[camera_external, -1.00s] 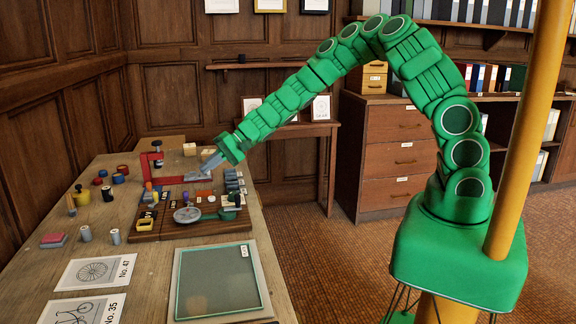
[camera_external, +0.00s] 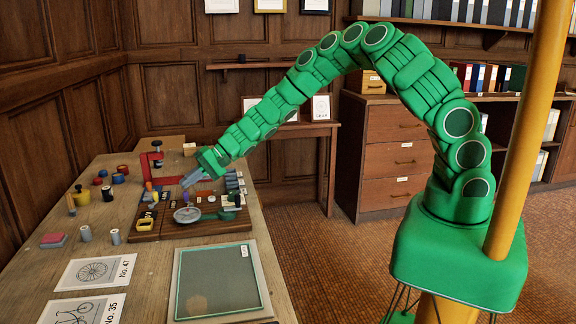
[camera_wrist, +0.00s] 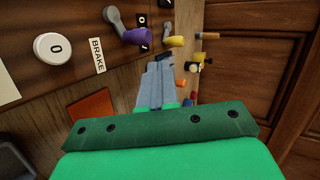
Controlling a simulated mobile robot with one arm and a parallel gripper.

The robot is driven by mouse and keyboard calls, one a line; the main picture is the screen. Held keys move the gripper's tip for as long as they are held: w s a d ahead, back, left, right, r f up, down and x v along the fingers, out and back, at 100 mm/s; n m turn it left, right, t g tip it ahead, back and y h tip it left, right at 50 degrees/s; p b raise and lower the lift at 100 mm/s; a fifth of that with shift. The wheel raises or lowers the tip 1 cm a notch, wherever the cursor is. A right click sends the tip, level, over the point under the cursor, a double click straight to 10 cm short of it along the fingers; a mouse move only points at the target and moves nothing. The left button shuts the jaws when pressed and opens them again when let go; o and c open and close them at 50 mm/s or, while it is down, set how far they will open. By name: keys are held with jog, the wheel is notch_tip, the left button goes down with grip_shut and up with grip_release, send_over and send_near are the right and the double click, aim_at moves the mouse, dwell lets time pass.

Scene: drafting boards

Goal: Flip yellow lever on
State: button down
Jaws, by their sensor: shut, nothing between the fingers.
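The yellow lever shows in the wrist view as a yellow knob (camera_wrist: 175,41) on a grey arm, at the top middle of the panel. It stands just beyond my fingertips, with a small gap in the picture. A purple-knobbed lever (camera_wrist: 134,36) is to its left, with small black number plates (camera_wrist: 144,46) between them. My gripper (camera_wrist: 160,64) is shut and empty, its grey fingers together. In the external view my gripper (camera_external: 186,184) hangs over the control panel on the table. I cannot single out the yellow lever there.
The red clamp-like frame (camera_external: 150,165) stands close beside my gripper. A green-edged board (camera_external: 222,281) lies in front. Several small objects lie left of the panel.

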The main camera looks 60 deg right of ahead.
jog(key=x, duration=0.4)
jog(key=shift+w+a+r, duration=0.15)
jog(key=shift+a+r, duration=0.1)
jog(key=shift+a, duration=0.05)
jog(key=shift+w+a+r, duration=0.1)
jog(key=shift+w+a, duration=0.15)
jog(key=shift+a, duration=0.25)
jog(key=shift+w+a, duration=0.3)
jog(key=shift+a, duration=0.2)
